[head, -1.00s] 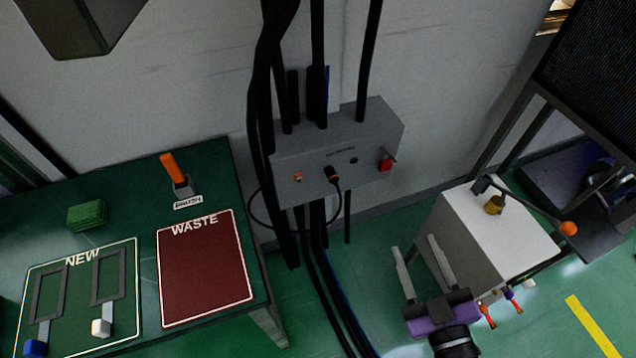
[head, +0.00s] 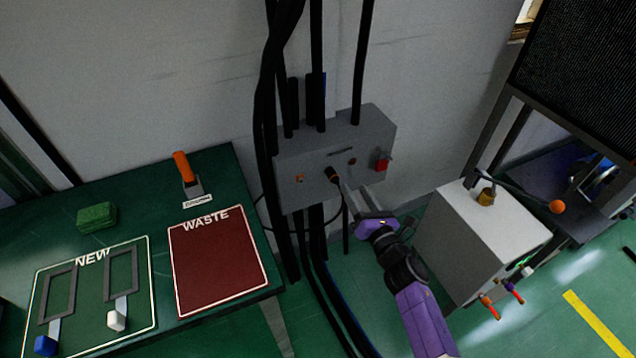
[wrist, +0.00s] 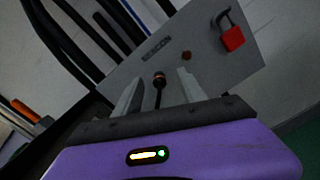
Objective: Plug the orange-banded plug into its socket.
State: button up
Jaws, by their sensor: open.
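The orange-banded plug (head: 332,174) is black with a black cable hanging from it. It is at the middle of the front of a grey wall box (head: 310,195); I cannot tell how it is held there. One small round opening (head: 352,161) is to its right and an orange-brown one (head: 299,178) to its left. My gripper (head: 356,192) is open, just below and right of the plug, its fingers pointing toward the box. In the wrist view the plug (wrist: 159,78) appears between the two spread fingers; contact cannot be told.
A red padlock (head: 381,164) hangs on the box's right side. Thick black cables (head: 268,120) run above and below the box. A green table (head: 225,165) with NEW and WASTE areas is at left. A white cabinet (head: 480,235) stands close to the right of my arm.

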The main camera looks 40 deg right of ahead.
aim_at(337, 183)
jog(key=shift+a+f+n+y, duration=0.2)
jog(key=shift+a+f+n, duration=0.2)
jog(key=shift+n, duration=0.55)
jog(key=shift+a+f+n+y, duration=0.2)
jog(key=shift+a+f+n, duration=0.15)
jog(key=shift+n, duration=0.65)
jog(key=shift+a+f+n+y, duration=0.25)
jog(key=shift+f+n, duration=0.2)
jog(key=shift+n, duration=0.5)
jog(key=shift+w, duration=0.1)
jog(key=shift+b+x, duration=1.25)
jog(key=shift+x, duration=3.2)
grip_shut()
jog(key=shift+p+v, duration=0.35)
jog(key=shift+v, duration=2.65)
